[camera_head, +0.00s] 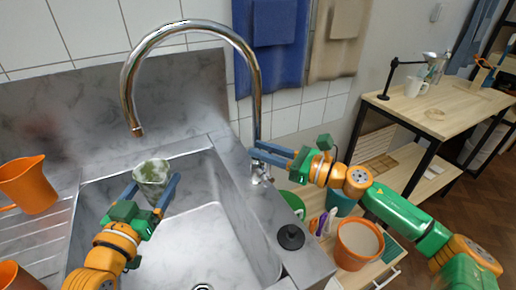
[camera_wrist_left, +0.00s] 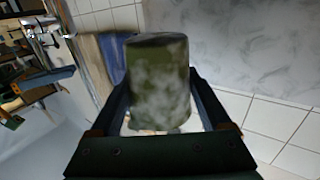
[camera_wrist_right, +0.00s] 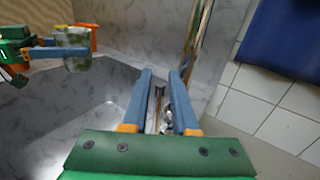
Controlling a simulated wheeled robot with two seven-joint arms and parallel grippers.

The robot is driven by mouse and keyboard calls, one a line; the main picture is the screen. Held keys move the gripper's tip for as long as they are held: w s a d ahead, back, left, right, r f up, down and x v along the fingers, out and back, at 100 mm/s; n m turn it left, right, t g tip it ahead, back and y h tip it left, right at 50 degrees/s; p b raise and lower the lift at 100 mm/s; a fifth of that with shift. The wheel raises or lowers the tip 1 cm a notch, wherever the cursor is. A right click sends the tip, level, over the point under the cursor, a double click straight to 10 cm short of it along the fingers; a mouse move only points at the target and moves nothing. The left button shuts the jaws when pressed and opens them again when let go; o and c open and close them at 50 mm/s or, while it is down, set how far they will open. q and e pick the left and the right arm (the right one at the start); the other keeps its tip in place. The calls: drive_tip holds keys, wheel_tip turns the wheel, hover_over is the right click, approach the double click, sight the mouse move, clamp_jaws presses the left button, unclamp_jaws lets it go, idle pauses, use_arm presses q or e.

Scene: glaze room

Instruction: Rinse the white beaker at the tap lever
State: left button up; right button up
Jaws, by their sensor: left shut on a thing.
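The white beaker (camera_head: 152,172), heavily mottled with green, is roughly upright above the sink basin, below and slightly right of the tap's spout end (camera_head: 137,131). My left gripper (camera_head: 153,188) is shut on it, one finger on each side. The left wrist view shows the beaker (camera_wrist_left: 158,85) between the fingers. No water stream shows. My right gripper (camera_head: 263,155) is open beside the lower tap column. In the right wrist view, its fingers (camera_wrist_right: 162,90) are apart, with the chrome tap fitting and lever (camera_wrist_right: 166,120) beyond the gap; I cannot tell whether they touch.
The sink (camera_head: 205,235) lies under the beaker. Orange jug (camera_head: 28,185) stands on the left drainer. A black round knob-like object (camera_head: 290,236) sits on the sink's right rim. An orange pot (camera_head: 358,243) stands to the right. Towels (camera_head: 270,50) hang behind the tap.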

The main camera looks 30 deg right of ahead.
drive_tip(key=shift+w+a, duration=0.4)
drive_tip(key=shift+w, duration=0.2)
clamp_jaws()
idle(1.1)
